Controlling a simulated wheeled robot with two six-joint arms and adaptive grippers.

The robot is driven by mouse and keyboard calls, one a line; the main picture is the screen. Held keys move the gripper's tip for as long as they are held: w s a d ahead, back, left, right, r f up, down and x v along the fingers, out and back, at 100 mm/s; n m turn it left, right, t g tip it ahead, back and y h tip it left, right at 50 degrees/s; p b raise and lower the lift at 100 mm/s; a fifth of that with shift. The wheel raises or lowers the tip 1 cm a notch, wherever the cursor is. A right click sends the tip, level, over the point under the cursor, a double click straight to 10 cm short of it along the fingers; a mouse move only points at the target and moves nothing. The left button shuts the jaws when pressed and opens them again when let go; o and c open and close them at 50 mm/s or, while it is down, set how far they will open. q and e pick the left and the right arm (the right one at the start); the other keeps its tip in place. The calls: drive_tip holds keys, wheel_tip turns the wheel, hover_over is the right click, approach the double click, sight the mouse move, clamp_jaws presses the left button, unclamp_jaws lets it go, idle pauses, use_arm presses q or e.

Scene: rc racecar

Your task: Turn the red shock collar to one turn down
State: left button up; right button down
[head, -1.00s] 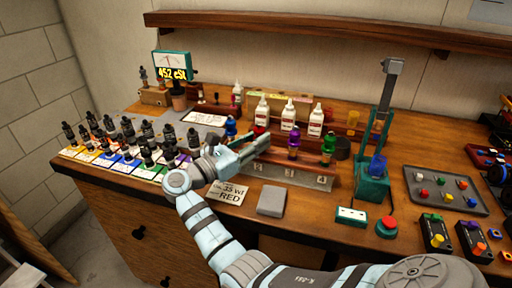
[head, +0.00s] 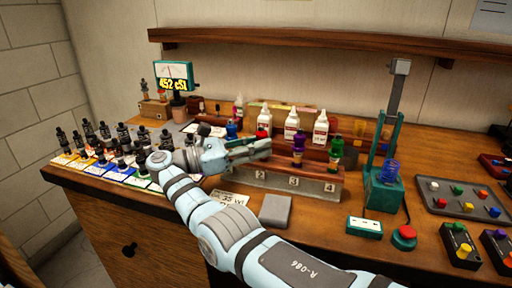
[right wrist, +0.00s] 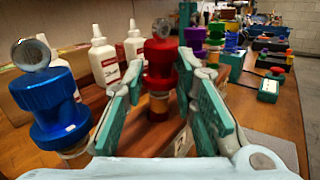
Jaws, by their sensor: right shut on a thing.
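The red shock (head: 264,131) stands upright in the wooden stand with numbered slots (head: 270,180), between the blue shock (head: 231,131) and the purple shock (head: 299,141). In the right wrist view the red shock's collar (right wrist: 161,82) is between the two green finger pads of my right gripper (right wrist: 160,75). My left gripper is not in view.
A green shock (head: 335,150) stands at the right of the row. White bottles (head: 291,124) stand behind. Several black-capped bottles (head: 100,140) crowd the left. A grey block (head: 275,210) lies in front. A green press (head: 383,190) stands right. A gauge (head: 174,76) reads 452 cSt.

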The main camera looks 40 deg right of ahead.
drive_tip(key=c, duration=1.5)
unclamp_jaws()
drive_tip(key=shift+c, duration=0.2)
wheel_tip(320, 180, up, 10)
